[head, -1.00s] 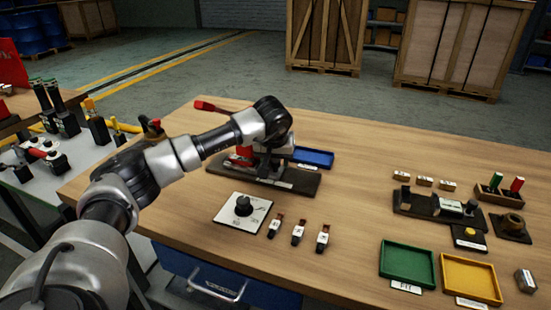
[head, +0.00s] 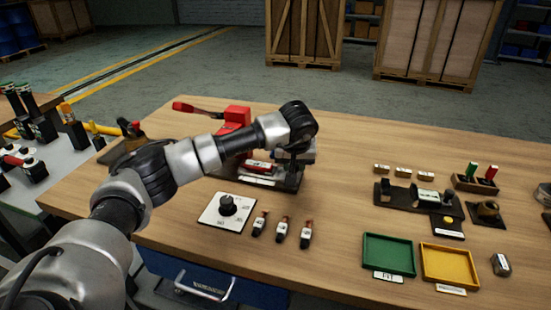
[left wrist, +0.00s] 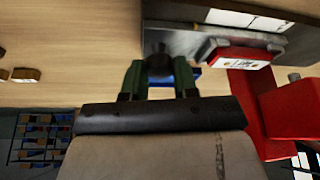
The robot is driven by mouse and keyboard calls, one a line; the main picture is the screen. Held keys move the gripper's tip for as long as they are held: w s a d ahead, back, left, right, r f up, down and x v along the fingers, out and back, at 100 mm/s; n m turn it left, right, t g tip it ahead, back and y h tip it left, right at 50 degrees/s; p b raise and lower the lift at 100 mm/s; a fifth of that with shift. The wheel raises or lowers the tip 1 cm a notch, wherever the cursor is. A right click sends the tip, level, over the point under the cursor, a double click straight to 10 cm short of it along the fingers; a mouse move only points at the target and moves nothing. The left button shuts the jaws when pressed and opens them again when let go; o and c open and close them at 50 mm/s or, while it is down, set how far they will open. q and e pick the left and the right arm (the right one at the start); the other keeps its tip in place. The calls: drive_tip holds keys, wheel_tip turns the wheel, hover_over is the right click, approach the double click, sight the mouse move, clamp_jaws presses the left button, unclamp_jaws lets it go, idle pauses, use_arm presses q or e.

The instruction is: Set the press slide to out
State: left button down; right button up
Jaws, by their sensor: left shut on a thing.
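The red press (head: 238,116) with its red lever stands on a dark base (head: 288,184) at the back left of the bench. A red part with a white label (head: 258,166) lies low on it, left of my gripper; it also shows in the left wrist view (left wrist: 240,55). My left gripper (head: 293,158) points down at the base's right end, partly hidden by my wrist. In the left wrist view its green fingers are shut on a dark round knob (left wrist: 158,62), which looks like the slide's knob. My right gripper is not in view.
A white dial plate (head: 227,210) and several small switches (head: 282,230) lie in front of the press. A green tray (head: 389,254) and a yellow tray (head: 449,265) are at the front right. A dark fixture (head: 405,197) stands behind them. The middle of the bench is clear.

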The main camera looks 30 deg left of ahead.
use_arm(q)
drive_tip(key=shift+d, duration=0.1)
drive_tip(key=c, duration=1.3)
unclamp_jaws()
drive_tip(key=o, duration=0.5)
drive_tip(key=shift+w+d, duration=0.1)
drive_tip(key=shift+d, duration=0.1)
drive_tip(key=shift+c, duration=0.2)
drive_tip(key=shift+a, duration=0.1)
drive_tip(key=shift+r, duration=0.2)
drive_tip(key=v, duration=1)
drive_tip(key=shift+r, duration=0.25)
